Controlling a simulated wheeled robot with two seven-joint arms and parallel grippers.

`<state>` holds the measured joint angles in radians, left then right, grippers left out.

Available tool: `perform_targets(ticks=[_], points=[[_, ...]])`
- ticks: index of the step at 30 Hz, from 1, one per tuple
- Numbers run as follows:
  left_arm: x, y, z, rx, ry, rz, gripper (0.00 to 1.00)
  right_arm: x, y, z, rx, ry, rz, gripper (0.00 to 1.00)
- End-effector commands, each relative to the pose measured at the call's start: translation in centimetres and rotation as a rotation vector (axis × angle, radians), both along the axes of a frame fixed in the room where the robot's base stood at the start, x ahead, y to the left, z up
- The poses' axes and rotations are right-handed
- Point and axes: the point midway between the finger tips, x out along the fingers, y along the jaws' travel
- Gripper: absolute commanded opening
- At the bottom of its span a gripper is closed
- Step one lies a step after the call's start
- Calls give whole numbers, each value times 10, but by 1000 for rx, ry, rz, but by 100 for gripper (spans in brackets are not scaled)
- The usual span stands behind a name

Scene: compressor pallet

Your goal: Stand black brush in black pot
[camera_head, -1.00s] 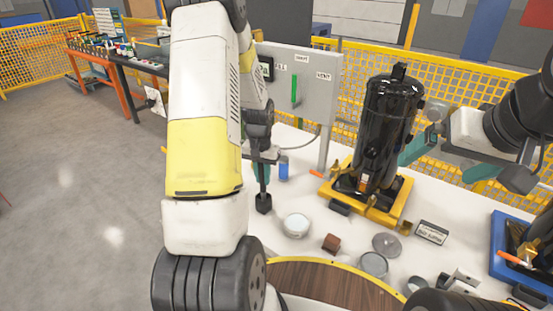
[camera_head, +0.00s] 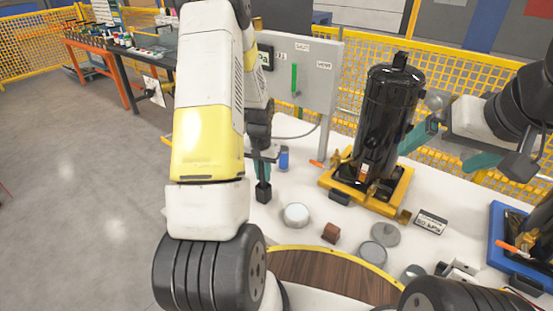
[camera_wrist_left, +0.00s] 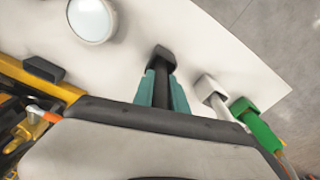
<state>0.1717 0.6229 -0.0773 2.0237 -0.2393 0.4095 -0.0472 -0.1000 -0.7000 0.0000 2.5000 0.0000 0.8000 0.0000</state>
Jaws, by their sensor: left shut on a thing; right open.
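My left gripper (camera_head: 263,172) is shut on the black brush (camera_wrist_left: 161,92), a dark upright shaft between its teal fingers in the left wrist view. A black square block (camera_head: 263,193) is at the shaft's lower end, just below the fingertips; it also shows in the left wrist view (camera_wrist_left: 160,57). I cannot tell whether this block is the black pot or the brush's own end, nor any gap between them. My right gripper (camera_head: 450,148) is open, its teal fingers apart, beside the black compressor (camera_head: 388,120).
A white block (camera_wrist_left: 209,88) and a green block (camera_wrist_left: 243,107) stand beside the black one. A white round lid (camera_head: 296,214), blue cylinder (camera_head: 283,157) and brown block (camera_head: 331,232) are on the white table. The compressor stands on a yellow pallet (camera_head: 393,205).

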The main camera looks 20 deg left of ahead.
Motion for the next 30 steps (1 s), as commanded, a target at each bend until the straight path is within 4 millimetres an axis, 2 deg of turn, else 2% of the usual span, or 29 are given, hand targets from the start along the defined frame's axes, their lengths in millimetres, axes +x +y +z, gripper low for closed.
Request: perform_targets(ticks=[20,21,24,30], points=[[0,0,-12,0,0,0,0,0,0,0,0,0,0,100],[0,0,-12,0,0,0,26,0,0,0,0,0,0,100],[0,0,-12,0,0,0,43,0,0,0,0,0,0,100],[0,0,-12,0,0,0,43,0,0,0,0,0,0,100]])
